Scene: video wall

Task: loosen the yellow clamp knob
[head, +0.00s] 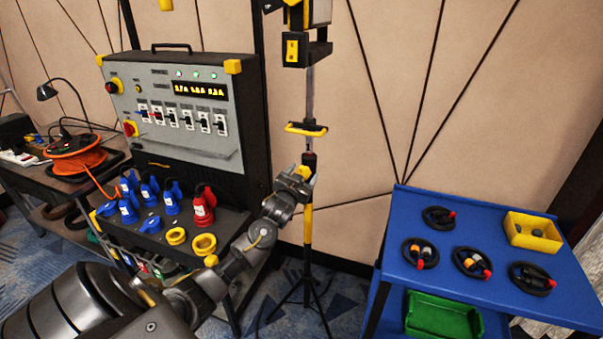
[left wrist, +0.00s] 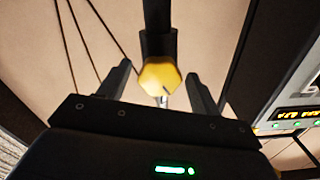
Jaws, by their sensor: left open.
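The yellow clamp knob (left wrist: 160,77) shows in the left wrist view as a six-sided yellow piece on a dark collar around a dark pole. It lies between the two fingertips of my left gripper (left wrist: 157,84), with a gap showing on each side. In the head view my left gripper (head: 305,174) is at the dark collar (head: 309,158) of the upright stand (head: 308,222). The gripper is open. It hides most of the knob there; a little yellow shows between the fingers. My right gripper is not in view.
A grey power panel (head: 180,108) with blue and red plugs stands left of the stand. A yellow crossbar handle (head: 306,129) sits just above the collar. A blue cart (head: 462,215) with coiled cables is at the right. The stand's tripod legs (head: 303,300) spread on the carpet.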

